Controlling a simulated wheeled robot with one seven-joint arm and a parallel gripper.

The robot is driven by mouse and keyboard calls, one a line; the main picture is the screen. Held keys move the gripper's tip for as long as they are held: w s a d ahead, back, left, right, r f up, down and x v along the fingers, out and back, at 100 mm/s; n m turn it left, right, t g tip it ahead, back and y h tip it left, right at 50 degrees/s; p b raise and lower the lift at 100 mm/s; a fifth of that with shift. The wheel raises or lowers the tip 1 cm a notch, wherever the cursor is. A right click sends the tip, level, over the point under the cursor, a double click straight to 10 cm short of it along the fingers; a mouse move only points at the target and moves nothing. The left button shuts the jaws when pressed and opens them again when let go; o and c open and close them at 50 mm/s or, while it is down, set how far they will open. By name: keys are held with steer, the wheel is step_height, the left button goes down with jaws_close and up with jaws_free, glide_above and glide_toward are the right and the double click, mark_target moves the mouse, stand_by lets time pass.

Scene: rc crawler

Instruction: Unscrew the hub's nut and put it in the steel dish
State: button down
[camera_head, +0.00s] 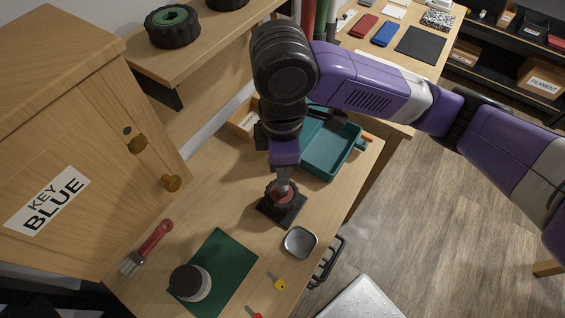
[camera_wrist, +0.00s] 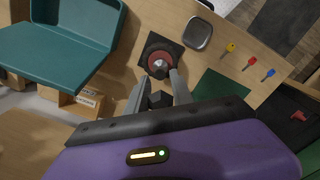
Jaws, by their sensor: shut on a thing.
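The wheel hub (camera_head: 271,193), a red disc in a dark ring, stands on a square black base plate (camera_head: 290,216) on the bench. It also shows in the wrist view (camera_wrist: 151,53). My gripper (camera_head: 283,187) points down onto the hub's middle; in the wrist view its two grey fingers (camera_wrist: 159,72) reach to the hub centre and are shut on the nut. The small light metal nut (camera_wrist: 159,65) is partly hidden by the fingers, and I cannot tell how far it is threaded. The steel dish (camera_head: 299,242) lies right and in front of the hub, empty; it also shows in the wrist view (camera_wrist: 198,33).
A teal tray (camera_head: 318,174) stands behind the hub. A green mat (camera_head: 232,255) holds a round jar (camera_head: 190,283). A yellow key (camera_head: 277,282) lies near the dish, a red brush (camera_head: 150,243) at left. A wooden cabinet (camera_head: 70,130) stands left.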

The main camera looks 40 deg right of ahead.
steer(key=shift+f+b, duration=0.45)
steer(key=shift+f, duration=0.15)
steer(key=shift+f+n+b, duration=0.1)
steer(key=shift+n+b, duration=0.3)
steer(key=shift+n, duration=0.9)
steer(key=shift+n+b, duration=0.65)
steer(key=shift+n, duration=0.75)
